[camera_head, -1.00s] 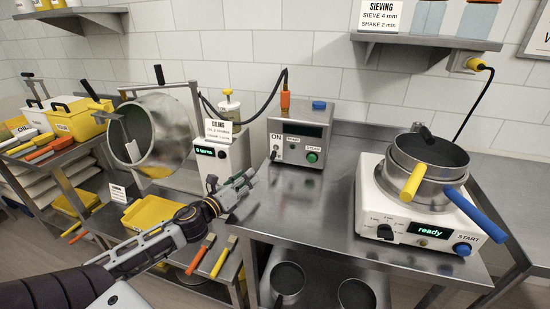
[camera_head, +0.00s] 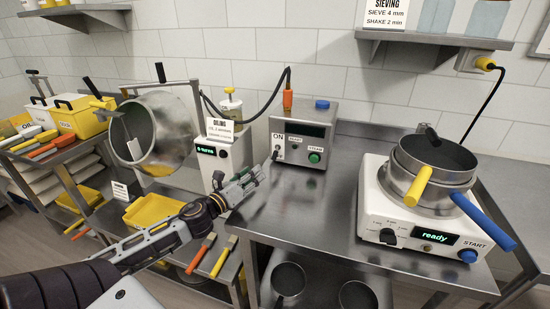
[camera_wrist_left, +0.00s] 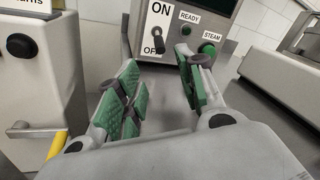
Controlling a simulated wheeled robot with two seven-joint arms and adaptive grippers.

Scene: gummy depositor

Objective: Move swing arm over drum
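A steel drum (camera_head: 165,135) with a dark open mouth stands tilted at the left. A thin metal arm (camera_head: 196,104) runs upright behind its right rim. I cannot tell if this is the swing arm. A black hose (camera_head: 252,117) runs from near it to an orange fitting (camera_head: 288,98) on the steam box (camera_head: 304,133). My left gripper (camera_head: 256,176) is in front of the steam box, right of the drum. In the left wrist view its green-padded fingers (camera_wrist_left: 162,88) are apart, with nothing between them. My right gripper is not in view.
The white oiling unit (camera_head: 222,160) stands between drum and steam box. In the left wrist view the ON/OFF switch (camera_wrist_left: 158,38) is just beyond the fingers. Bare steel table (camera_head: 315,205) lies between.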

